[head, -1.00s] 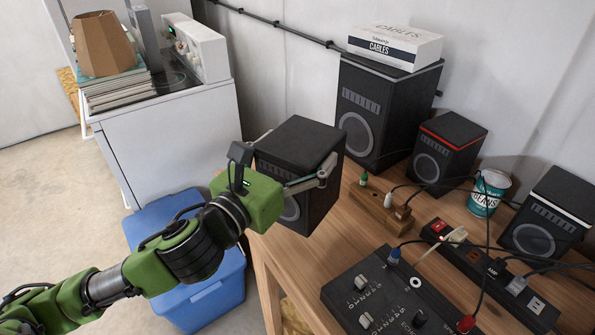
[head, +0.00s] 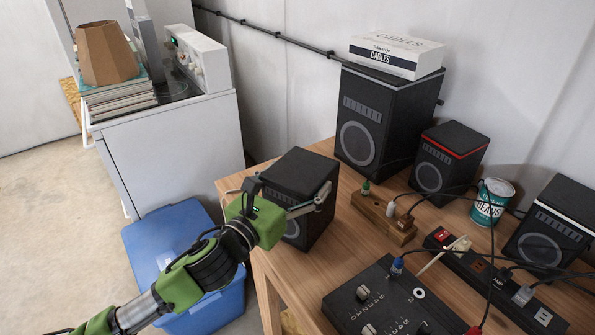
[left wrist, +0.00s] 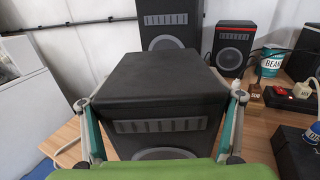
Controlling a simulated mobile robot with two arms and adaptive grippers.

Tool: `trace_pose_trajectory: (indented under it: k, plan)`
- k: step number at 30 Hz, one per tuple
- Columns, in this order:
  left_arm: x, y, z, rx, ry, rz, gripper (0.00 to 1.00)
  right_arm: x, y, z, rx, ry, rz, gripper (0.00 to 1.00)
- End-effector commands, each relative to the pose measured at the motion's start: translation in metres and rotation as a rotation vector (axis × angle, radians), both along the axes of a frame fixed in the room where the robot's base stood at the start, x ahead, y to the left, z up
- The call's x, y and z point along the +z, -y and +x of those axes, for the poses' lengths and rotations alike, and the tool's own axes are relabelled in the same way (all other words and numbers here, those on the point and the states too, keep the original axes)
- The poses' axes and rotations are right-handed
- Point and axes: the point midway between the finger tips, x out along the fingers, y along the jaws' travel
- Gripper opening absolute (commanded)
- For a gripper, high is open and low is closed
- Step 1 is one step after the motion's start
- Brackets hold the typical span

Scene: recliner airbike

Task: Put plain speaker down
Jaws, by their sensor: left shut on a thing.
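The plain speaker (head: 302,178), a black box with a grey cone on its front and no coloured stripe, is at the left end of the wooden table (head: 352,240). My left gripper (head: 287,200) is shut on it, with one finger on each side. In the left wrist view the speaker (left wrist: 160,80) fills the middle, upright between the two fingers. It is at or very close to the tabletop; its lower front is partly hidden by my gripper, so I cannot tell if it touches. My right gripper is not in view.
A large speaker (head: 372,120) with a cables box (head: 397,55) on top stands behind. A red-striped speaker (head: 446,165), a can (head: 490,203), a wooden block (head: 384,217) and a mixer (head: 385,300) are to the right. A blue bin (head: 175,240) stands on the floor.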

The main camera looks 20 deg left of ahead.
Motion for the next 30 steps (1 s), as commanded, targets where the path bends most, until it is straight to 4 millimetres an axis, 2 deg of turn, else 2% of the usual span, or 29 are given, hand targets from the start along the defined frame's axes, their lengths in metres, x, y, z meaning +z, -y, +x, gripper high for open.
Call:
trace_pose_trajectory:
  k: [1,8,9,11,22,26,30]
  plan:
    - [0.006,0.0,0.0,-0.002,0.012,-0.001,0.27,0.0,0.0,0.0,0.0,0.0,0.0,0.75]
    - [0.003,0.0,0.0,-0.002,0.011,-0.001,0.27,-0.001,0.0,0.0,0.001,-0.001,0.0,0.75]
    - [-0.002,0.0,0.0,0.0,0.001,0.0,0.85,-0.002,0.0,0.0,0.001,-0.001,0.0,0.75]
    - [-0.001,0.0,0.0,0.0,0.001,-0.001,1.0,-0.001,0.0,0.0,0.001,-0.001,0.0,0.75]
    - [-0.001,-0.001,-0.004,0.0,0.0,0.001,1.0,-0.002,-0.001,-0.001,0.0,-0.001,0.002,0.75]
    - [-0.003,-0.006,-0.021,-0.001,-0.001,0.003,1.0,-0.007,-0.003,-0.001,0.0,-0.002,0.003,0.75]
    - [-0.004,-0.012,-0.048,-0.001,-0.002,0.003,1.0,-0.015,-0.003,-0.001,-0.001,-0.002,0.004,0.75]
